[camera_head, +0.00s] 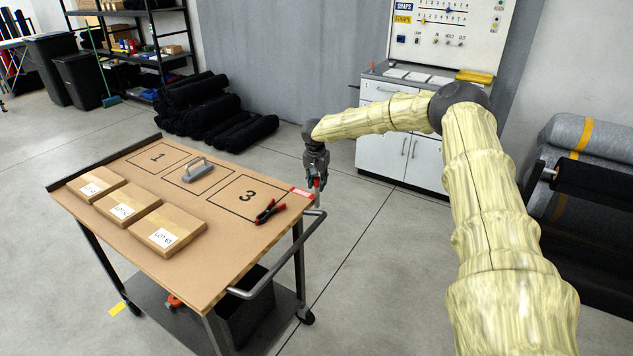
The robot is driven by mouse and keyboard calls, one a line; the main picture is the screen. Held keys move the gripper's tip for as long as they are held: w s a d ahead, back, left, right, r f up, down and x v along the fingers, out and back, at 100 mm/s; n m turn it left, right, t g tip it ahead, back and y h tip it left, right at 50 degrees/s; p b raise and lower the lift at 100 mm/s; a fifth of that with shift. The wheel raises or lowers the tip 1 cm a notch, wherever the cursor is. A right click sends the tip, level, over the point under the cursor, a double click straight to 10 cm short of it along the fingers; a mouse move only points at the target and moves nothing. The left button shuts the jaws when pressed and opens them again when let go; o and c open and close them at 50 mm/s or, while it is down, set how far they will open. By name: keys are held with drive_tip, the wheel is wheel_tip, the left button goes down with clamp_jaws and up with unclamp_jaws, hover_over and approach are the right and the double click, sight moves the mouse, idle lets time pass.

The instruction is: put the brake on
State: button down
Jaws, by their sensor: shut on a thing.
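The cart (225,262) has a brown top and dark legs. A small red label (301,192) is at its right corner. Beside that corner stands a thin, roughly upright lever (317,200) with a red part near its top, which I take for the brake lever. My gripper (317,180) points down at the lever's top and is shut on it. The fingers hide part of the lever, and its lower end is hard to make out.
On the cart top are a grey handled block (195,170), red-and-black pliers (268,211) and several lot boxes (166,228). A push handle (290,255) runs along the cart's right end. Black rolls (205,105) lie behind. Floor right of the cart is clear.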

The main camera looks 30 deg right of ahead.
drive_tip(key=c, duration=1.1)
unclamp_jaws()
drive_tip(key=shift+d, duration=0.1)
drive_tip(key=shift+c, duration=0.2)
wheel_tip(320, 180, up, 12)
drive_tip(key=s+a, duration=0.1)
drive_tip(key=shift+s+a+f, duration=0.15)
drive_tip(key=shift+s+a, duration=0.2)
